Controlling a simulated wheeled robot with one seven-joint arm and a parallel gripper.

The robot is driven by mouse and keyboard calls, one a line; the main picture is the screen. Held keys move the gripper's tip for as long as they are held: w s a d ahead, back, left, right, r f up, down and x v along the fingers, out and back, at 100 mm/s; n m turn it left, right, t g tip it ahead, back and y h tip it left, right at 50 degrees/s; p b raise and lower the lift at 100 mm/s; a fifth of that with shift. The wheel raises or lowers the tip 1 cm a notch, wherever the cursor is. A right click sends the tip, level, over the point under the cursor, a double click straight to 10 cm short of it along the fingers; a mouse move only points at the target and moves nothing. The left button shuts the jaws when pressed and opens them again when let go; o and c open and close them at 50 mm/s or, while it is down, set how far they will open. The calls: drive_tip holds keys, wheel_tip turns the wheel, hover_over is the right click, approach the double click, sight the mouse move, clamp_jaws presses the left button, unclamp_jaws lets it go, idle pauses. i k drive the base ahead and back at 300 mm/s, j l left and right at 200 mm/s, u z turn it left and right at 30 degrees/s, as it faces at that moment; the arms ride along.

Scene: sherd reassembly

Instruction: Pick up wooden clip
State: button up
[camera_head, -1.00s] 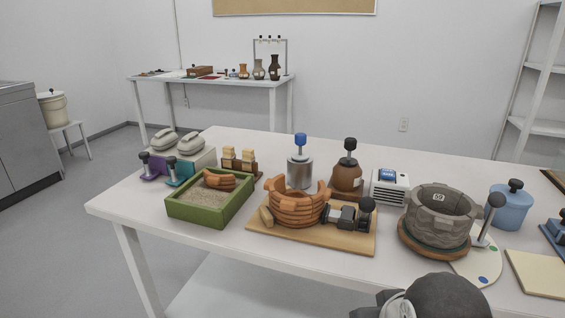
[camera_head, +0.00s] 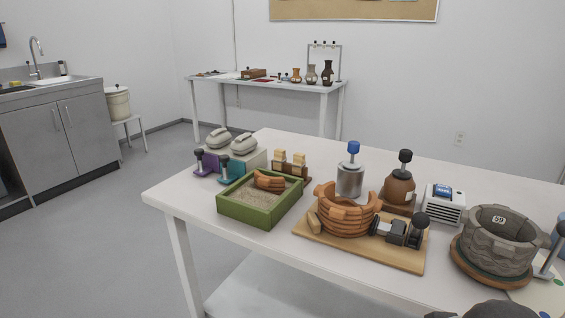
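Two light wooden clips, one on the left (camera_head: 280,156) and one on the right (camera_head: 298,160), stand upright side by side in a small brown rack (camera_head: 291,174). The rack is on the white table, just behind the green sand tray (camera_head: 247,212). My gripper's fingers are not in view. Only a dark rounded part of my arm shows at the bottom edge, right of centre, well away from the clips.
An orange sherd lies in the sand tray. A partly rebuilt orange pot (camera_head: 345,213) and a black clamp (camera_head: 397,232) sit on a wooden board (camera_head: 318,237). A silver canister (camera_head: 351,180), a brown jar (camera_head: 399,189) and a grey pot (camera_head: 499,240) stand nearby.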

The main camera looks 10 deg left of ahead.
sight(280, 157)
drive_tip(key=j+z, duration=0.45)
drive_tip(key=j, duration=0.2)
drive_tip(key=j+z, duration=0.45)
drive_tip(key=j, duration=0.25)
